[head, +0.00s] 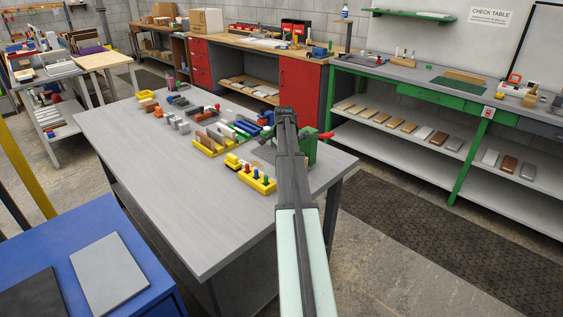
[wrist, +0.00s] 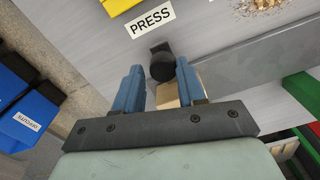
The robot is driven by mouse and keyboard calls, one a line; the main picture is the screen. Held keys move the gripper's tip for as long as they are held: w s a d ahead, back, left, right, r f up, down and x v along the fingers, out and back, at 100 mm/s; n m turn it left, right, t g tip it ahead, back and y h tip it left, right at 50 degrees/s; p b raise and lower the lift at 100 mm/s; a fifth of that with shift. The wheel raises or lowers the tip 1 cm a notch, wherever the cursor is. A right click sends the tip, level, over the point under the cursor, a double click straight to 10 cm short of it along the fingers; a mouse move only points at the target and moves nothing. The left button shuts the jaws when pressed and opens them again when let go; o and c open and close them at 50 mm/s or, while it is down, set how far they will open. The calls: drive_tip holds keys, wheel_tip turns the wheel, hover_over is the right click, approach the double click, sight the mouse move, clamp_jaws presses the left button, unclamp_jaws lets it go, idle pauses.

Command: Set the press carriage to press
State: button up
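In the wrist view my gripper (wrist: 160,76) has two blue fingers spread apart, with nothing clamped between them. A black round knob (wrist: 161,66) stands just beyond the fingertips, roughly in line with the gap and close to the right finger. A tan block (wrist: 168,95) shows behind it, between the fingers; its link to the knob is unclear. A white label reading PRESS (wrist: 152,19) lies beyond the knob. A grey rail or bar (wrist: 255,65) runs off to the right. In the head view my arm covers part of the green press (head: 309,150); the gripper is hidden there.
Blue bins (wrist: 22,112) are at the left of the wrist view. In the head view, a yellow holder with coloured pegs (head: 257,181) and a yellow rack (head: 212,146) stand left of my arm on the grey table (head: 150,170). The table's near left is clear.

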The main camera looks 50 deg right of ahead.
drive_tip(key=o, duration=0.4)
drive_tip(key=shift+r, duration=0.1)
wheel_tip(320, 180, up, 14)
drive_tip(key=shift+f, duration=0.15)
idle(0.4)
idle(0.5)
